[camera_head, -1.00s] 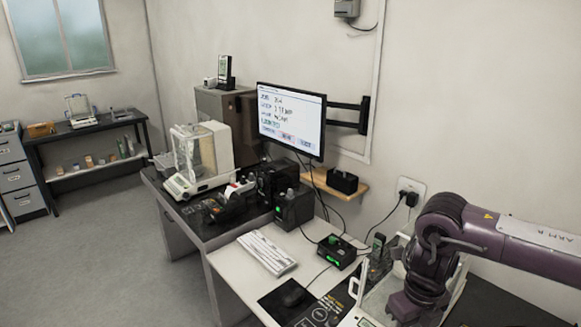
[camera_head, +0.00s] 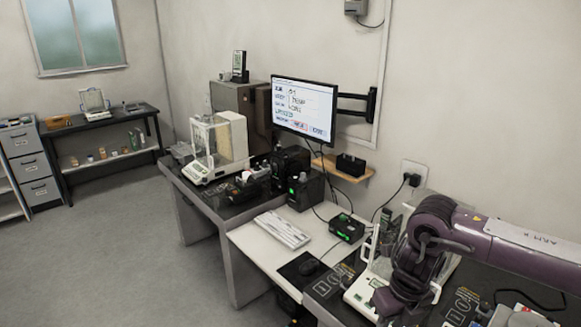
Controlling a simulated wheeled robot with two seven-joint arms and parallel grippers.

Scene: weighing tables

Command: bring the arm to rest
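My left arm and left gripper are not in view. A white-based device (camera_head: 362,290) with clear panels stands directly behind and beside the purple arm; the arm covers part of it.
A wall monitor (camera_head: 304,108) hangs over the table. A glass-sided balance (camera_head: 218,150) stands on the dark table to the left. A keyboard (camera_head: 282,229), mouse (camera_head: 309,267) and green-lit box (camera_head: 347,228) lie on the white table. The floor (camera_head: 130,240) at left is clear.

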